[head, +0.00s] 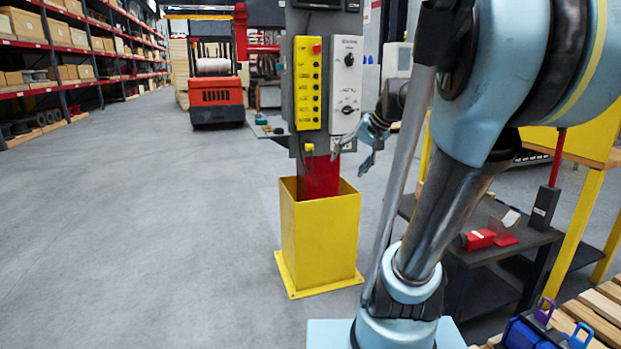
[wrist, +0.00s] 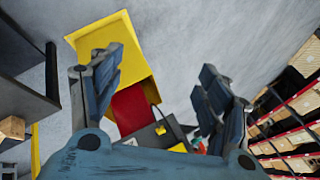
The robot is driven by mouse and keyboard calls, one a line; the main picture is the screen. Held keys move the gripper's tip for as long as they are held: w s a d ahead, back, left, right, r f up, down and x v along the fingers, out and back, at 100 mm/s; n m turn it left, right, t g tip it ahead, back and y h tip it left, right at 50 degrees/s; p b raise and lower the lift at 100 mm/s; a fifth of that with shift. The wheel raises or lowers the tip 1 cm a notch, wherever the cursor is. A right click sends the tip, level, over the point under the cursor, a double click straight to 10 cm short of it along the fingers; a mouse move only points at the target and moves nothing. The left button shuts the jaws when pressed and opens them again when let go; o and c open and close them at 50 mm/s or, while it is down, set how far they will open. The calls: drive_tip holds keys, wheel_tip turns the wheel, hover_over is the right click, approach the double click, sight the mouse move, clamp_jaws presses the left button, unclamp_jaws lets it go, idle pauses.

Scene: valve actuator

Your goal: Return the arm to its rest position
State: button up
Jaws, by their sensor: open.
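My arm (head: 455,190) rises at the right of the head view and bends over toward the control post. My gripper (head: 351,160) is open in front of the post's lower part, with nothing between its fingers. In the wrist view my gripper (wrist: 162,68) also shows open, its two fingers well apart. The post carries a yellow button panel (head: 308,85) and a grey panel with black knobs (head: 346,85). Its red lower column (head: 318,178) stands in a yellow base (head: 318,240). The wrist view shows the red column (wrist: 131,108) between the fingers. I cannot tell whether the gripper touches the post.
A dark cart (head: 480,245) with red items stands right of my arm, near a yellow-framed bench (head: 590,140). A wooden pallet (head: 600,310) is at the lower right. An orange forklift (head: 215,95) and shelves (head: 75,50) stand behind. The left floor is clear.

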drive_tip(key=s+d+f+n+g+h, duration=0.1)
drive_tip(key=s+d+f+h, duration=0.1)
drive_tip(key=s+f, duration=0.8)
drive_tip(key=s+d+f+n+g+h, duration=0.1)
drive_tip(key=s+d+f+h, duration=0.2)
drive_tip(key=s+f, duration=0.7)
drive_tip(key=shift+d+f, duration=0.15)
drive_tip(key=shift+d, duration=0.75)
